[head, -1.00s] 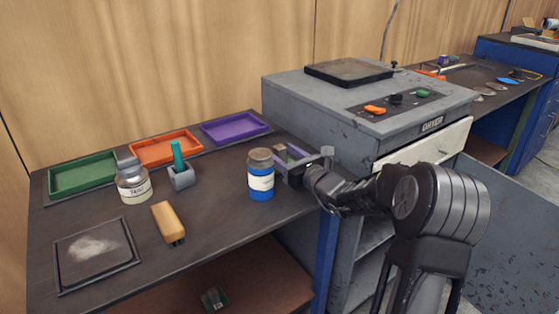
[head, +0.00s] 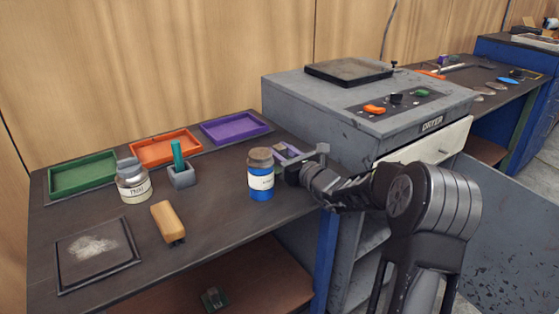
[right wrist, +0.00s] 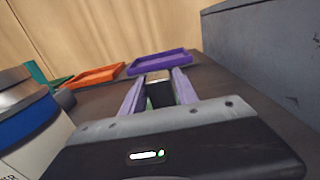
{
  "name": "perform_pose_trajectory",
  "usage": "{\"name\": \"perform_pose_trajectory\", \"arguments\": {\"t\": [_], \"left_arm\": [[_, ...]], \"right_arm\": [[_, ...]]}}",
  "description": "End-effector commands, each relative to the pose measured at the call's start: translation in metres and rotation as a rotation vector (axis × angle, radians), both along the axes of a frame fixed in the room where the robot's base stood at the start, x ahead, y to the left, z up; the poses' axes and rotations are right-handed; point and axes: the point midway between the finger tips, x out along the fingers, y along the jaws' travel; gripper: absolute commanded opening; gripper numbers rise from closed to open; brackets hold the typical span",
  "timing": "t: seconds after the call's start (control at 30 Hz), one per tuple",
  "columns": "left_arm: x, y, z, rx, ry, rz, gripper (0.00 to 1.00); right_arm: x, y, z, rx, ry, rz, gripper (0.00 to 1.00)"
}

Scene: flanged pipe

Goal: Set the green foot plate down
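My right gripper (head: 290,160) is at the right part of the bench, just right of the blue-labelled jar (head: 261,178). In the right wrist view, its two lavender fingers (right wrist: 157,92) lie close along both sides of a dark block with a tan top (right wrist: 160,90). Slivers of green at its lower edges look like the green foot plate (right wrist: 148,104). Most of the plate is hidden, and I cannot tell whether it touches the bench. My left gripper is not in view.
Green (head: 84,175), orange (head: 165,147) and purple (head: 235,127) trays line the bench's back. The grey dryer (head: 345,100) is close right. A small green piece (head: 213,298) lies on the lower shelf.

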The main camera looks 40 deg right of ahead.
Motion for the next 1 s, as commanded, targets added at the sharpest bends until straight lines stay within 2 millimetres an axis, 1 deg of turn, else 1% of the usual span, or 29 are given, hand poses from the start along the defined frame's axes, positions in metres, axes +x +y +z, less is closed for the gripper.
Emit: {"name": "perform_pose_trajectory", "arguments": {"t": [0.03, 0.07, 0.4, 1.0], "left_arm": [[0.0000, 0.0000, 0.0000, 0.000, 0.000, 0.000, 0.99], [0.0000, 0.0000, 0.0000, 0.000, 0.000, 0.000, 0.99], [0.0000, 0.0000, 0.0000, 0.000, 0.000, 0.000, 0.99], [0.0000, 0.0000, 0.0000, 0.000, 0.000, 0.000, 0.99]], "right_arm": [[0.0000, 0.0000, 0.0000, 0.000, 0.000, 0.000, 0.31], [0.0000, 0.0000, 0.0000, 0.000, 0.000, 0.000, 0.28], [0.0000, 0.0000, 0.0000, 0.000, 0.000, 0.000, 0.01], [0.0000, -0.0001, 0.0000, 0.000, 0.000, 0.000, 0.00]]}}
